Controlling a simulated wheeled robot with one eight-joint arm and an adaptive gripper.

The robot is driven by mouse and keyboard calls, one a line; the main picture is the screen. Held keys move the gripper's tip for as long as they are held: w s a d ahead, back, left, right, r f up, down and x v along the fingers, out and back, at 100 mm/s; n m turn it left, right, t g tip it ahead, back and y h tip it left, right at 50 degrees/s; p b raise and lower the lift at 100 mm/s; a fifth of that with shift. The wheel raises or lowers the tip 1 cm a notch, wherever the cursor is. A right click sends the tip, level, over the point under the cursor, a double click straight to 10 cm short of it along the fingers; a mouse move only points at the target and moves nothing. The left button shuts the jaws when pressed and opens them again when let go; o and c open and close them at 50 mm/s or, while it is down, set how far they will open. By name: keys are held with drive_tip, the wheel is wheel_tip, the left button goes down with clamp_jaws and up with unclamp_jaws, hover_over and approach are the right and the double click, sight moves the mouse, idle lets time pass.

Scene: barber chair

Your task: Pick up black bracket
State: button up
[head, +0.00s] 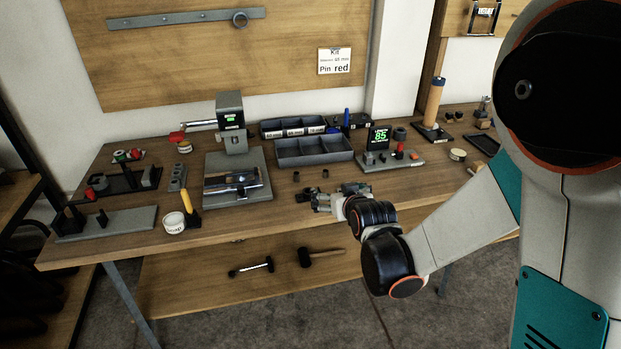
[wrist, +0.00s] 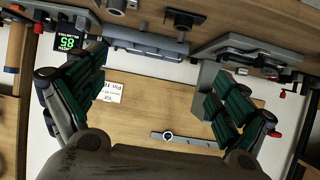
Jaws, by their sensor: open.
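A small dark piece (wrist: 183,20), which looks like the black bracket, stands on the bench at the top of the wrist view, in the gap between my fingers and beyond them. My gripper (head: 306,196) is open and empty above the front part of the bench, nearer the front edge than that piece. Its two dark green finger pads (wrist: 158,92) are wide apart in the wrist view.
A grey press (head: 231,122) on a plate stands left of my gripper. The grey bins (head: 313,152) are behind it, and a station with a green 85 display (head: 380,138) is to the right. A yellow-handled tool (head: 187,202) and a white tin (head: 174,224) are further left.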

drive_tip(key=y, duration=0.1)
approach(307, 190)
drive_tip(key=shift+w+a+f+n+t, duration=0.1)
drive_tip(key=shift+w+f+n+t, duration=0.25)
drive_tip(key=shift+w+f, duration=0.35)
drive_tip(key=b+x, duration=0.2)
drive_tip(key=x, duration=0.2)
drive_tip(key=shift+w+a+f+b, duration=0.2)
drive_tip(key=shift+f+b, duration=0.05)
drive_tip(key=shift+b, duration=0.05)
drive_tip(key=shift+w, duration=0.35)
drive_tip(key=shift+a, duration=0.1)
drive_tip(key=c, duration=1.2)
